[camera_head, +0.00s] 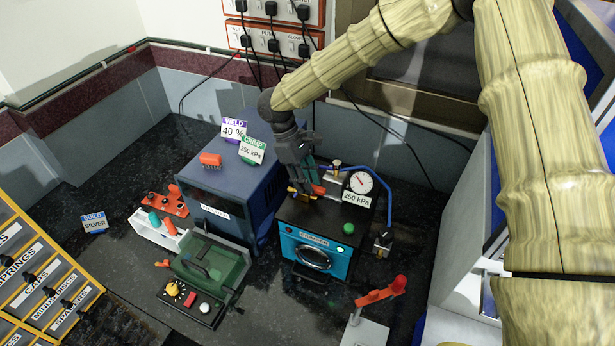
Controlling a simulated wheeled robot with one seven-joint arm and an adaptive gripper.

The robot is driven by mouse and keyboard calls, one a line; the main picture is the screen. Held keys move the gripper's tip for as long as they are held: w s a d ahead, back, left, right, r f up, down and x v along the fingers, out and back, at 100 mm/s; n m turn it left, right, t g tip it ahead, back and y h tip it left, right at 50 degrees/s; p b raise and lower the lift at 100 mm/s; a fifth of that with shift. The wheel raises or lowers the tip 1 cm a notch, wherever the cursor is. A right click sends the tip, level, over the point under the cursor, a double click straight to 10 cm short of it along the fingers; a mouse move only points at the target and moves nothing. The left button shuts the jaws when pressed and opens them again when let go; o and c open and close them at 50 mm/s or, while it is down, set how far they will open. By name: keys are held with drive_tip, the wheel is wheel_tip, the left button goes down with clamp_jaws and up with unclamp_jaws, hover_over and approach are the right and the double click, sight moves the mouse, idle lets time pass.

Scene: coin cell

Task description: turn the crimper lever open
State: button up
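The crimper (284,240) is a box with a bright blue front, a black top and a round port, standing right of centre in the head view. On its top are brass-coloured fittings and a small red part (319,190), which may be the lever's grip; the lever itself is mostly hidden. My gripper (302,184) comes down from above at the back of the crimper's top, close to the brass and red parts. Whether it touches them, and whether its fingers are open or shut, I cannot make out.
A pressure gauge (361,182) with a blue hose stands right behind the crimper. A dark blue welder (213,213) is close on its left. A green-lidded box (212,262) is at front left. A red-handled lever tool (381,292) stands at front right.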

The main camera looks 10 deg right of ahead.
drive_tip(key=shift+s+r, duration=0.3)
drive_tip(key=shift+s, duration=0.25)
drive_tip(key=shift+s+d+r, duration=0.1)
drive_tip(key=shift+s+d, duration=0.05)
drive_tip(key=shift+s, duration=0.1)
drive_tip(key=c, duration=0.5)
drive_tip(key=shift+s+d+r, duration=0.1)
drive_tip(key=shift+s+d, duration=0.1)
drive_tip(key=shift+d, duration=0.05)
clamp_jaws()
drive_tip(key=shift+w+a, duration=0.25)
